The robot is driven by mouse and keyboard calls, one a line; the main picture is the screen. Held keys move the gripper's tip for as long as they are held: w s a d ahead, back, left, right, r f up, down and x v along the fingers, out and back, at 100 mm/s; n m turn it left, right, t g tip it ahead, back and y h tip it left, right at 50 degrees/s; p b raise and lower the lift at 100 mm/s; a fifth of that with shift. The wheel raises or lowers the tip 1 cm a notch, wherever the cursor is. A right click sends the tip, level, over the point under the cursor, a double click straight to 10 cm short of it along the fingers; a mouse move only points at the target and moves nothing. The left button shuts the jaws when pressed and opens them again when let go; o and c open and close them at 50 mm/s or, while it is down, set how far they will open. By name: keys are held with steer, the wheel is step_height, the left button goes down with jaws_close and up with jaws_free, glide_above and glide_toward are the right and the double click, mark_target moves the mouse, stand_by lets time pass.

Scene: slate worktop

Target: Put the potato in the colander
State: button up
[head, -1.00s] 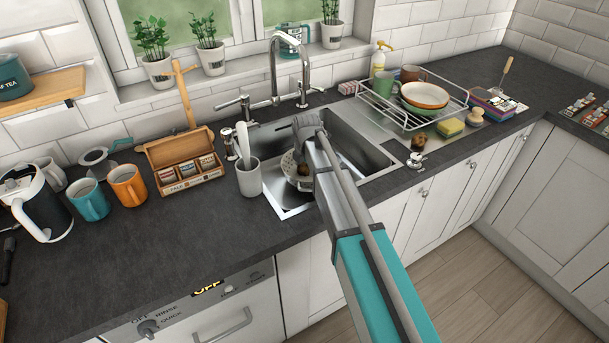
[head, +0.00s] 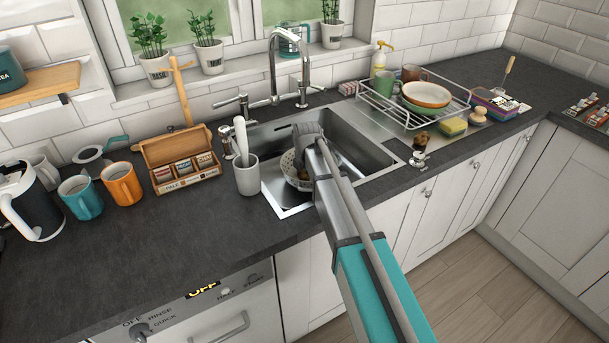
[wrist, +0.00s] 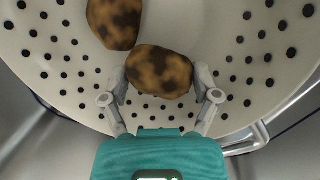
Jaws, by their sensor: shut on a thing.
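The white perforated colander (head: 289,168) sits in the sink, partly hidden behind my arm. Its pale, holed inside (wrist: 60,50) fills most of the wrist view. My gripper (wrist: 160,88) is shut on a brown, dark-patched potato (wrist: 160,72), with one finger on each side of it. The held potato is over the colander's inside; whether it touches the bottom I cannot tell. A second, similar potato (wrist: 114,22) lies in the colander just beyond it, at upper left. In the head view my gripper is down at the colander, its fingers mostly hidden.
The steel sink (head: 350,150) surrounds the colander, with a tall tap (head: 274,65) behind. A grey utensil cup (head: 246,176) stands close at left. A dish rack (head: 400,105) and a small brown item (head: 422,138) are at right. The front left worktop is clear.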

mark_target(306, 178)
steer(key=shift+f+b, duration=0.45)
steer(key=shift+f, duration=0.1)
steer(key=o, duration=1)
steer(key=shift+c, duration=0.2)
steer(key=shift+r, duration=0.2)
steer(key=shift+r+p, duration=0.65)
steer(key=shift+p, duration=0.15)
step_height(306, 178, up, 11)
steer(key=s+p, duration=0.2)
steer(key=p, duration=0.9)
steer(key=shift+d+r, duration=0.15)
steer(key=shift+d, duration=0.1)
steer(key=shift+d, duration=0.1)
